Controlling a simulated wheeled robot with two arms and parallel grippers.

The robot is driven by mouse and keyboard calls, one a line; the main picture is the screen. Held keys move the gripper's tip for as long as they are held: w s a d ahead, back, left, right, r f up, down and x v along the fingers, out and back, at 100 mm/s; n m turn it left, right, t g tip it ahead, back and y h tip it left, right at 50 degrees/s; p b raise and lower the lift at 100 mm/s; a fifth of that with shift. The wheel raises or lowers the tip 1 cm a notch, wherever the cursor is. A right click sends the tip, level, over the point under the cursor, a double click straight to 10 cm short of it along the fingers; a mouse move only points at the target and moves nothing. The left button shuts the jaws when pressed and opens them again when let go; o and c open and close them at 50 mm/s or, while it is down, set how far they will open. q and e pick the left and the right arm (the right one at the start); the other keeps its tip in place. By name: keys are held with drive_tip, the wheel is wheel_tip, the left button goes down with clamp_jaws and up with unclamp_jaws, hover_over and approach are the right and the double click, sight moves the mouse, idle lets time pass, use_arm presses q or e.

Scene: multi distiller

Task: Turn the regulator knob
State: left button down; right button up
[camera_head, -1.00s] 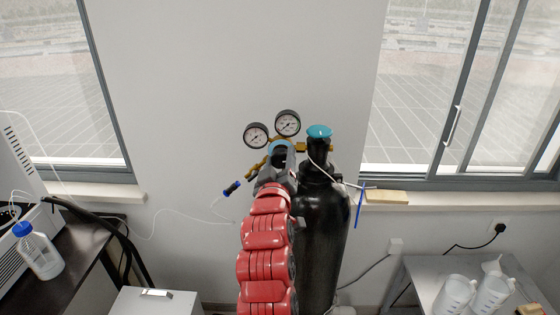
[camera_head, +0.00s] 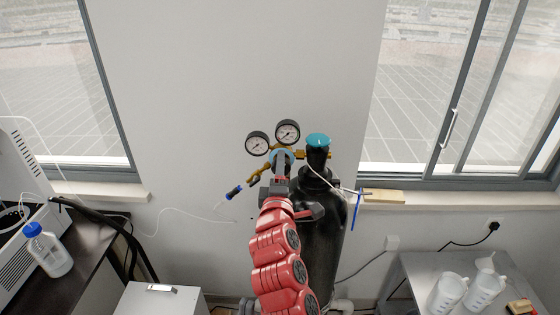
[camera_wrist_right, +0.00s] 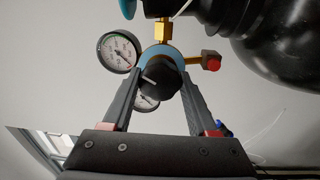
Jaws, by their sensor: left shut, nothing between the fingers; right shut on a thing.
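The regulator (camera_head: 270,150) sits beside the top of the black gas cylinder, with two round gauges above it. In the right wrist view its knob (camera_wrist_right: 161,78) is black with a pale pointer line, in front of a light blue ring (camera_wrist_right: 152,52). My right gripper (camera_wrist_right: 162,72) has one finger on each side of the knob and is shut on it. In the head view my right gripper (camera_head: 281,162) covers the knob, and only part of the blue ring shows around it. My left gripper is not in view.
The black cylinder (camera_head: 318,245) with a blue top valve (camera_head: 317,140) stands just right of my arm. A side table (camera_head: 415,270) with plastic jugs stands at the right.

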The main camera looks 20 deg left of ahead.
drive_tip(key=n+p, duration=0.1)
drive_tip(key=n, duration=0.1)
drive_tip(key=shift+r+n+p, duration=0.2)
drive_tip(key=shift+n+p, duration=0.1)
drive_tip(key=shift+p, duration=0.1)
drive_tip(key=shift+f+n+p, duration=0.15)
drive_tip(key=shift+n+p, duration=0.6)
drive_tip(key=shift+n, duration=0.45)
drive_tip(key=shift+y, duration=0.3)
drive_tip(key=o, duration=1.4)
drive_tip(key=shift+c, duration=0.2)
